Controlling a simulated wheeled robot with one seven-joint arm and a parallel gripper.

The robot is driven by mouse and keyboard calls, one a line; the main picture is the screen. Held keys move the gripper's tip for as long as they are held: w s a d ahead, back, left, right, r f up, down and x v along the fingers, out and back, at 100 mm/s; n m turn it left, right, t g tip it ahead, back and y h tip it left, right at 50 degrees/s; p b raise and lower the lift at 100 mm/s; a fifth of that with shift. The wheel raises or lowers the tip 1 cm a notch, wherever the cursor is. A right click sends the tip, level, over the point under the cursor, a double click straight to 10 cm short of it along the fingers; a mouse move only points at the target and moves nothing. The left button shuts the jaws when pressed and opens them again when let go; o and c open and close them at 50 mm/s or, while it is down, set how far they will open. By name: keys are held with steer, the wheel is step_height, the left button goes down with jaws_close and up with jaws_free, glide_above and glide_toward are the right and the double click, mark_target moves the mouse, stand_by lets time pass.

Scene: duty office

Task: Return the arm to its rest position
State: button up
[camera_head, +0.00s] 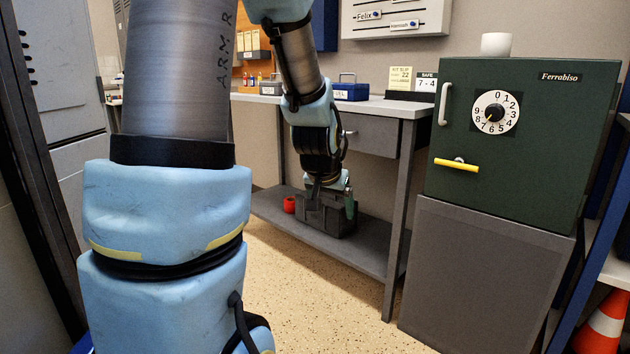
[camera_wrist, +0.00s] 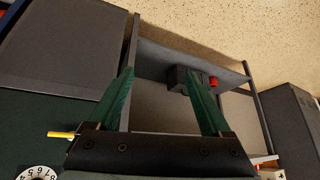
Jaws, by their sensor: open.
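My gripper (camera_wrist: 161,98) shows in the wrist view with its two green fingers spread apart and nothing between them. In the head view my gripper (camera_head: 334,192) hangs at the end of my blue and grey arm, pointing down in front of the workbench. Its fingers are partly lost against the dark grey toolbox (camera_head: 318,216) on the lower shelf behind it. In the wrist view the toolbox (camera_wrist: 178,78) lies beyond the fingers. I cannot tell from the head view how far the fingers are from it.
A green safe (camera_head: 520,135) with a dial and yellow handle stands on a grey cabinet (camera_head: 480,275) to the right, with a white cup (camera_head: 496,44) on top. The workbench (camera_head: 385,103) carries a blue box (camera_head: 351,91). A red object (camera_head: 289,204) sits on the lower shelf (camera_head: 365,255). An orange cone (camera_head: 604,325) stands lower right.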

steer(key=s+a+f+n+g+y+p, duration=0.25)
steer(key=s+a+n+g, duration=0.2)
steer(key=s+a, duration=0.8)
step_height(320, 180, up, 24)
steer(key=s+d+m+p, duration=0.1)
steer(key=p, duration=2.2)
steer(key=shift+d+h, duration=0.35)
